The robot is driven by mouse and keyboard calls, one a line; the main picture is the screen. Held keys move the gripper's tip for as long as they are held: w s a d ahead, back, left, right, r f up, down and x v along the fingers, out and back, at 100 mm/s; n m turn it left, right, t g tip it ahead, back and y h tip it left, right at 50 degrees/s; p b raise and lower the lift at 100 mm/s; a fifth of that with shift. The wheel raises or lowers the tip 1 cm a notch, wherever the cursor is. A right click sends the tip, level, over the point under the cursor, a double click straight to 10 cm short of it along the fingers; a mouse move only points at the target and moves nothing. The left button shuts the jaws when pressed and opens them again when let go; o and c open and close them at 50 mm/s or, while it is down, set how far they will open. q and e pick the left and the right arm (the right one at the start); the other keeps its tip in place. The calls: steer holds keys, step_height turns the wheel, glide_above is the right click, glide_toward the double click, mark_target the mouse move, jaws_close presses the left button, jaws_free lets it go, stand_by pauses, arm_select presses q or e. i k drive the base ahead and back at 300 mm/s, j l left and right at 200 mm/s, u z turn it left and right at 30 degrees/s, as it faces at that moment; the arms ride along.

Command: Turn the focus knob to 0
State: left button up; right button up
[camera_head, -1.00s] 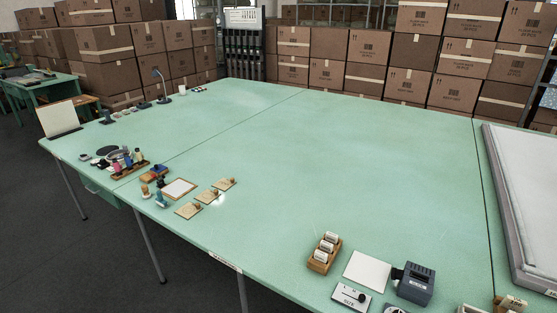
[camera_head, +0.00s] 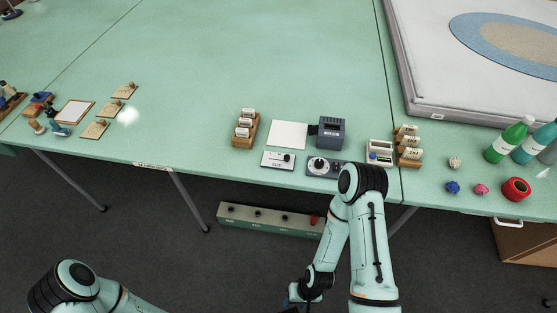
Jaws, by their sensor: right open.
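A dark panel (camera_head: 338,169) lies near the front edge of the green table, in front of a grey box-shaped device. My right arm's elbow covers the panel's right end. My right gripper (camera_head: 296,299) hangs low at the bottom of the view, below the table front and well apart from the knob. It is open, and its tips are hard to make out. My left arm shows at bottom left; its gripper is out of view.
Left of the panel is a slider plate (camera_head: 278,160) marked SIZE, with a white card (camera_head: 288,134) behind. The grey device (camera_head: 332,133) and a small display unit (camera_head: 380,152) stand close. A control strip (camera_head: 268,219) sits below the table edge. Bottles (camera_head: 509,139) stand right.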

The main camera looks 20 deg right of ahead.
mark_target(319, 164)
steer(key=k+l+z, duration=0.1)
steer(key=z, duration=0.25)
steer(key=k+l+z, duration=0.1)
steer(key=z, duration=0.25)
steer(key=l+z, duration=0.15)
steer(key=z, duration=0.2)
steer(key=i+j, duration=0.1)
steer(key=j, duration=0.35)
steer(key=j+z, duration=0.1)
steer(key=j, duration=0.35)
steer(key=i, duration=0.05)
